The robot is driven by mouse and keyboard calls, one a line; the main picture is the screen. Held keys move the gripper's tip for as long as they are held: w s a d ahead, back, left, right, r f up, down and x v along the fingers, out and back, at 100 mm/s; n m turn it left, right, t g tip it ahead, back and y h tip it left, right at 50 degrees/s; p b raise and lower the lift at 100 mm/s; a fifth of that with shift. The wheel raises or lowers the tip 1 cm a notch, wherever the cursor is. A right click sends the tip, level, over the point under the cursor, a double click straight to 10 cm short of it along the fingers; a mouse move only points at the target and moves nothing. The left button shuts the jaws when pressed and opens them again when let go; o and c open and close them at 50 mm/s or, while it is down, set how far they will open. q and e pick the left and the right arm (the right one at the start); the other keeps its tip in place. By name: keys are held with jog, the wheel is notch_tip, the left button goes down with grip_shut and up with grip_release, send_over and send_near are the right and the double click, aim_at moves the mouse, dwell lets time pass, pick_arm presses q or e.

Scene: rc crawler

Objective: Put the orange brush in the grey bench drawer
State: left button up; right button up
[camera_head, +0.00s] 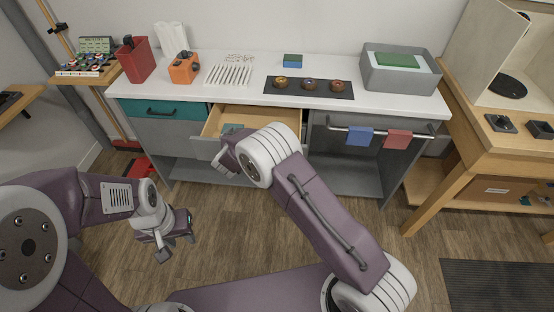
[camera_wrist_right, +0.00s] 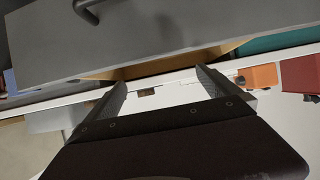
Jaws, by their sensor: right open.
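The grey bench drawer (camera_head: 206,148) is pulled open from the middle of the bench. Its wooden inside (camera_head: 255,117) shows, with a small teal item (camera_head: 232,127) at its left. My right gripper (camera_head: 226,162) is at the drawer's front, partly hidden by my own wrist. In the right wrist view, my right gripper (camera_wrist_right: 160,82) is open with nothing between its fingers, and the grey drawer front (camera_wrist_right: 150,40) with its dark handle (camera_wrist_right: 88,12) lies beyond them. My left gripper (camera_head: 176,248) is open and empty, low over the floor at left. I cannot make out an orange brush.
The white benchtop (camera_head: 215,93) holds a red container (camera_head: 138,60), an orange box (camera_head: 184,68), white rods (camera_head: 230,75), a dark mat (camera_head: 308,87) and a grey bin (camera_head: 400,76). Blue (camera_head: 360,137) and red cloths (camera_head: 397,139) hang on a rail. Open floor lies in front.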

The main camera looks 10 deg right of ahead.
jog(key=shift+r, duration=0.25)
jog(key=s+d+n+g+y, duration=0.1)
jog(key=s+d+g, duration=0.2)
jog(key=s, duration=0.9)
jog(key=s+d+n+g+y, duration=0.1)
jog(key=s+d+g, duration=0.3)
jog(key=s, duration=0.8)
jog(key=s+d+r+n+g+y, duration=0.1)
jog(key=s+d+g+y, duration=0.1)
jog(key=s+d+g, duration=0.2)
jog(key=s+d, duration=0.3)
jog(key=s, duration=0.4)
jog(key=shift+s+d, duration=0.25)
jog(key=shift+s, duration=0.15)
jog(key=shift+r+p, duration=2.55)
